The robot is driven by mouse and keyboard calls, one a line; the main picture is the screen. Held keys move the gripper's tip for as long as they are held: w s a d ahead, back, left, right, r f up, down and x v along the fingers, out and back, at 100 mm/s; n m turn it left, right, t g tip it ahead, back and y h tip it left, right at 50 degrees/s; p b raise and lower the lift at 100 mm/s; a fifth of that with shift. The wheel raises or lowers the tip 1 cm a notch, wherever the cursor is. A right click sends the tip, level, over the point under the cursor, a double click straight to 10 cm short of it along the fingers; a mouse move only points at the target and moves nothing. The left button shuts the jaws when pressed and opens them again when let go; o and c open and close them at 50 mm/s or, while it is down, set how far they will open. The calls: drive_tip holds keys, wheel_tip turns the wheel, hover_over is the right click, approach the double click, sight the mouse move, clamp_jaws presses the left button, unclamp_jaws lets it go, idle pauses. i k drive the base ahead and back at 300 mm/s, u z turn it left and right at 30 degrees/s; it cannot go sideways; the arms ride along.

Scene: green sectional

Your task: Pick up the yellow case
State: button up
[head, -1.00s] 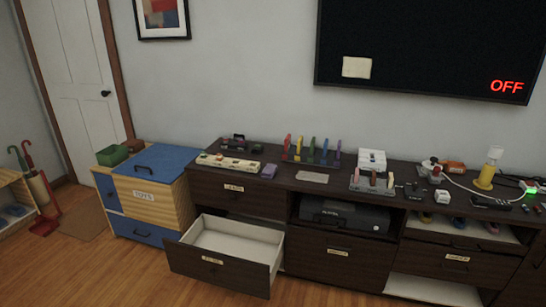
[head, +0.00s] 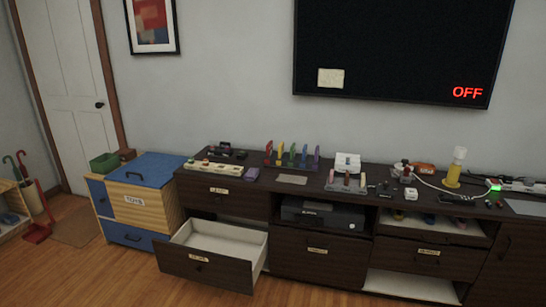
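I cannot make out a yellow case for sure. A small yellow item (head: 411,213) lies at the left end of the open shelf under the right part of the dark cabinet; it is too small to tell what it is. A yellow bottle-like thing with a pale top (head: 453,172) stands on the cabinet top at the right. My gripper is not in view.
The dark cabinet (head: 318,243) spans the wall, with an open, empty-looking drawer (head: 205,270) jutting out at lower left. A blue-and-wood toy chest (head: 150,213) stands left of it. Several small objects and a white cable crowd the cabinet top. Wood floor shows in front.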

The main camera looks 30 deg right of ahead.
sight(281, 148)
drive_tip(key=z, duration=0.2)
drive_tip(key=i, duration=1.05)
drive_tip(key=u, duration=0.4)
